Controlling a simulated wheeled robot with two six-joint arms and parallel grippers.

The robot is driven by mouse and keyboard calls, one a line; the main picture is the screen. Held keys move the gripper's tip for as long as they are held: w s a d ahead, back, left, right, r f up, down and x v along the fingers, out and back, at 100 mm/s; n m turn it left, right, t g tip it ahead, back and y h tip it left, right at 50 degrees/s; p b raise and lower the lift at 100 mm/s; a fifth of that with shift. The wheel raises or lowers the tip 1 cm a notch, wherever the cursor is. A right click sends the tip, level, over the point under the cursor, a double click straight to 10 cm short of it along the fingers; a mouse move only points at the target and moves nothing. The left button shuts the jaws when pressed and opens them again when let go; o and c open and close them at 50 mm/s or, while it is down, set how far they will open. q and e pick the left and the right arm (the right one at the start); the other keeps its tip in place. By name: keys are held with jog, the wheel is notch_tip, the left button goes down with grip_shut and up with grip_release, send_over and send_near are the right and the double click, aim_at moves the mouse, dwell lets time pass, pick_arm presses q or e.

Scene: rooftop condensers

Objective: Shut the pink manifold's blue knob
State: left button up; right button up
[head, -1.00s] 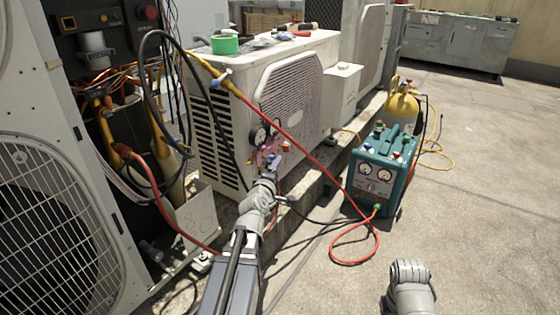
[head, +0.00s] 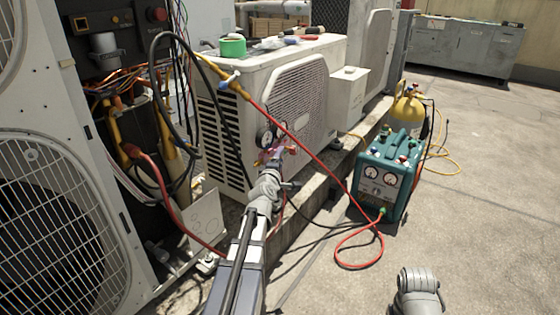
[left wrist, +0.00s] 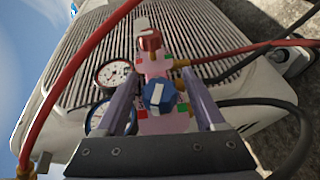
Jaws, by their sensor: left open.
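The pink manifold (left wrist: 160,124) hangs in front of a white condenser and also shows in the head view (head: 266,156). Its blue knob (left wrist: 158,96), with a white bar across its face, is near the middle of the left wrist view. A red knob (left wrist: 150,41) is above it there. My left gripper (left wrist: 158,74) is open, with one finger on each side of the manifold and the blue knob between them. Gaps show on both sides of the knob. In the head view the left gripper (head: 274,166) hides most of the manifold.
Two round gauges, one (left wrist: 113,73) white-faced with a red rim, sit left of the manifold. A red hose (head: 310,153) crosses toward the teal recovery machine (head: 384,178). Dark hoses run close by. The white condenser (head: 226,78) is right behind. Open concrete lies at right.

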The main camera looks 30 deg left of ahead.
pick_arm(q)
jog(key=shift+w+a, duration=0.15)
jog(key=shift+w, duration=0.25)
grip_shut()
dwell(0.4)
